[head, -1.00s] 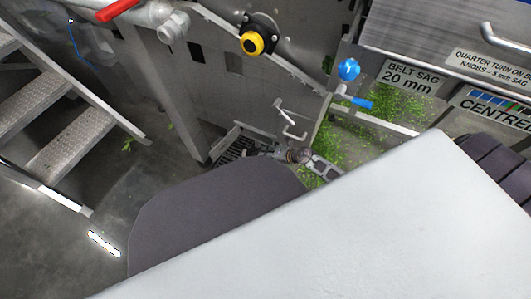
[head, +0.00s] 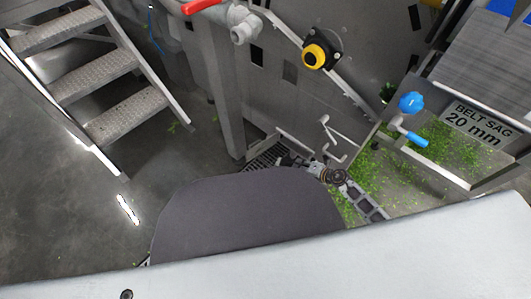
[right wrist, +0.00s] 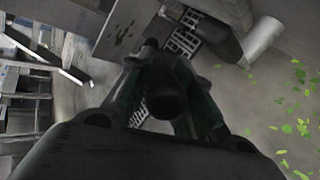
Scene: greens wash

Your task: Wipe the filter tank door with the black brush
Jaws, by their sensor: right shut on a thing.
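My right gripper (head: 290,160) is low beside the steel machine wall in the head view, small and partly hidden by dark grey bodywork. In the right wrist view, its two dark fingers (right wrist: 166,100) close around the rounded black end of what looks like the black brush (right wrist: 168,98). The bristles are hidden. A grey steel panel (head: 285,115) with bent metal handles (head: 334,140) stands just beyond the gripper. I cannot tell whether this panel is the filter tank door or whether the brush touches it. My left gripper is not in view.
A dark floor grate (head: 268,153) lies by the gripper. Green leaf bits cover the tray area (head: 420,165) at the right, near a blue valve knob (head: 411,102). A yellow-and-black button (head: 317,56) is above. Metal steps (head: 108,80) stand left, with open floor before them.

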